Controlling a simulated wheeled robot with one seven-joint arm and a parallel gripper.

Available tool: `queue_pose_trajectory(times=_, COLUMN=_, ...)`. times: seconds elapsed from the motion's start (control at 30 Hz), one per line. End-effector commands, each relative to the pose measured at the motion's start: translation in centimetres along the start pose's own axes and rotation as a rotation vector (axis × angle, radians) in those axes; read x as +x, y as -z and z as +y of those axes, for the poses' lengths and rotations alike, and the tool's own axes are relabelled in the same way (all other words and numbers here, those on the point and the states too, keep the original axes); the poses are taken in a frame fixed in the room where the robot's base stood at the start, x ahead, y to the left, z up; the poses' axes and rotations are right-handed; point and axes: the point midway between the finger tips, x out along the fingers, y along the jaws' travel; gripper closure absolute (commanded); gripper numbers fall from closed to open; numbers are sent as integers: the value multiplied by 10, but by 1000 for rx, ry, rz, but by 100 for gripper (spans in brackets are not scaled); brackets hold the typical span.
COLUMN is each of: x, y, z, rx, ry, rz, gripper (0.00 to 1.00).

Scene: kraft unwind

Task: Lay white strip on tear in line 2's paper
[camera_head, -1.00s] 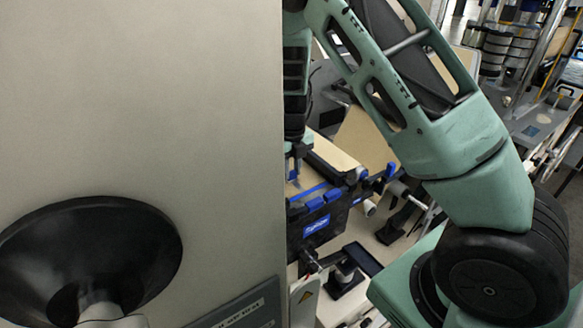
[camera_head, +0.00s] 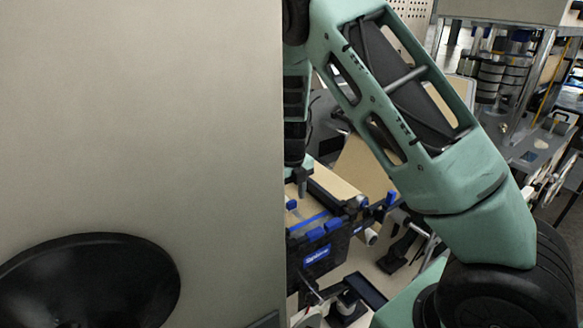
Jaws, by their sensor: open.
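Brown kraft paper (camera_head: 361,167) shows as a tan sheet on a machine right of the large beige panel. I cannot make out a tear in it or tell which line it belongs to. I cannot make out a white strip either. My green arm rises from the lower right and bends down at the panel's edge. My gripper (camera_head: 303,183) is partly hidden by the panel; its dark lower end is just above the machine with the blue-and-black clamp bar (camera_head: 317,255). It is open, and I cannot see whether it touches anything.
The beige panel (camera_head: 140,120) fills the left half and hides much of the work area. A black cone-shaped part (camera_head: 90,280) juts from it at lower left.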

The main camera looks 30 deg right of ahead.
Motion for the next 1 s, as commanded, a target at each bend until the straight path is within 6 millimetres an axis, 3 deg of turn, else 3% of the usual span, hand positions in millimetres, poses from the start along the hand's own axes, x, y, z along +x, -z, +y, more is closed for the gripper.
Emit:
queue_pose_trajectory(times=0.6, x=-134, y=0, z=1, rx=-1, ry=-1, rz=-5, gripper=50)
queue_pose_trajectory(times=0.8, x=-156, y=0, z=0, rx=-1, ry=0, rz=-2, gripper=50)
queue_pose_trajectory(times=1.0, x=-161, y=0, z=0, rx=-1, ry=0, rz=0, gripper=50)
